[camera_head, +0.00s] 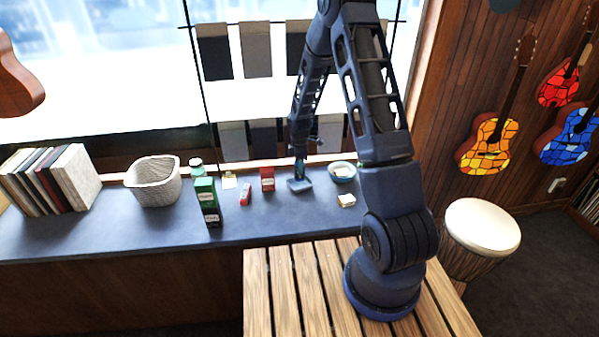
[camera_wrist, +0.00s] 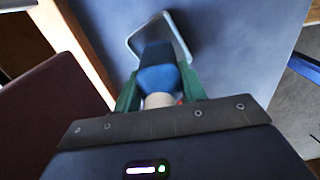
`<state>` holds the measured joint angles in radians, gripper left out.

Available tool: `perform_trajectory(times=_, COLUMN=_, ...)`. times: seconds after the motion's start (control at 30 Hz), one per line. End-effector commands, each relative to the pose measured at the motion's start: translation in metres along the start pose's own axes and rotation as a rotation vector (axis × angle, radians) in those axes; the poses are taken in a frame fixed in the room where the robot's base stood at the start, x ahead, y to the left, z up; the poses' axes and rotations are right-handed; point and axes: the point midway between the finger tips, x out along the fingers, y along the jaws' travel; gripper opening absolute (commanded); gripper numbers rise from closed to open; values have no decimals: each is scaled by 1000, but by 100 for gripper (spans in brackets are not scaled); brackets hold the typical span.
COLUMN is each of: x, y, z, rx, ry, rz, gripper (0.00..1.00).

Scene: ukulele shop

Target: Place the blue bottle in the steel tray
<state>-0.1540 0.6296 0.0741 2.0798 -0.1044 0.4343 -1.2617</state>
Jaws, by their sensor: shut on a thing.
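The blue bottle (camera_wrist: 158,72) sits between the two green fingers of my gripper (camera_wrist: 157,92) in the wrist view, with its pale end towards the wrist. My gripper is shut on it. The steel tray (camera_wrist: 179,33) lies beyond the bottle, and the bottle covers part of it. In the head view, my gripper (camera_head: 300,157) points down over the small tray (camera_head: 306,188) on the dark counter. The bottle looks small and dark there. I cannot tell whether its lower end touches the tray floor.
A bowl (camera_head: 342,177) and a small box (camera_head: 346,201) stand right of the tray. A red box (camera_head: 267,179), a red and white box (camera_head: 245,195) and a green box (camera_head: 208,203) stand left. A basket (camera_head: 153,184) and books (camera_head: 74,178) are farther left.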

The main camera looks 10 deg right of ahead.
Motion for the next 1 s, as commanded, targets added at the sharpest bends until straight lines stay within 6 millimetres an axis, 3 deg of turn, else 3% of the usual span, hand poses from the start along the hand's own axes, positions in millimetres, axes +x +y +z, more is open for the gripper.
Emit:
perform_trajectory(times=0.3, x=34, y=-1, z=-1, rx=-1, ry=-1, rz=-2, gripper=14)
perform_trajectory(times=0.7, x=39, y=0, z=0, rx=-1, ry=0, rz=-1, gripper=14)
perform_trajectory(times=0.73, x=39, y=0, z=0, rx=-1, ry=0, rz=0, gripper=45)
perform_trajectory(times=0.8, x=39, y=0, z=0, rx=-1, ry=0, rz=0, gripper=59)
perform_trajectory(times=0.83, x=39, y=0, z=0, rx=-1, ry=0, rz=0, gripper=63)
perform_trajectory(times=1.0, x=38, y=0, z=0, rx=0, ry=0, rz=0, gripper=63)
